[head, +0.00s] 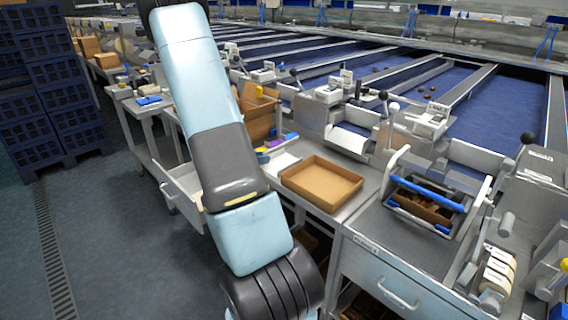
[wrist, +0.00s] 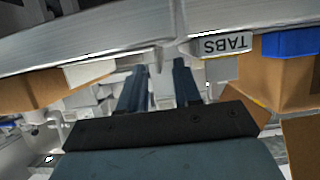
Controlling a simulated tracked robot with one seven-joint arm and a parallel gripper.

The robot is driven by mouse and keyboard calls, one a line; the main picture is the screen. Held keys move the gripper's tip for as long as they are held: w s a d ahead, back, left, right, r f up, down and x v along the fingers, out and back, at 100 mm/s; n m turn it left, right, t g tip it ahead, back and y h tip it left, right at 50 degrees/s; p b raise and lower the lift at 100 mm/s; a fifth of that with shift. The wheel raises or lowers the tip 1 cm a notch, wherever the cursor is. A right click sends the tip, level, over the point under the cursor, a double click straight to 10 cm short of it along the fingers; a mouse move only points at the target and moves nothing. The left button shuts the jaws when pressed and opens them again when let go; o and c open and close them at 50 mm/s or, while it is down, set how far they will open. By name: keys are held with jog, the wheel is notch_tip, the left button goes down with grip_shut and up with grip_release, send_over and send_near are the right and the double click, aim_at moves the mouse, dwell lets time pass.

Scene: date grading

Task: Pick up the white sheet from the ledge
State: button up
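My gripper (wrist: 159,78) shows in the wrist view with its two dark blue fingers apart and nothing clearly held between them. A pale, flat, sheet-like piece (wrist: 90,71) lies left of the fingers, below a grey metal edge; I cannot tell for sure that it is the white sheet. In the head view a white flat piece (head: 282,163) lies on the bench left of the cardboard tray, and it may be the sheet. My arm crosses the head view, and my gripper is out of its frame.
A shallow cardboard tray (head: 322,183) stands on the grey bench, with a blue-handled tote (head: 425,205) to its right. Blue crates (head: 50,90) are stacked left; floor there is clear.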

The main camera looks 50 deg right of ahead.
jog(key=shift+x, duration=0.9)
grip_shut()
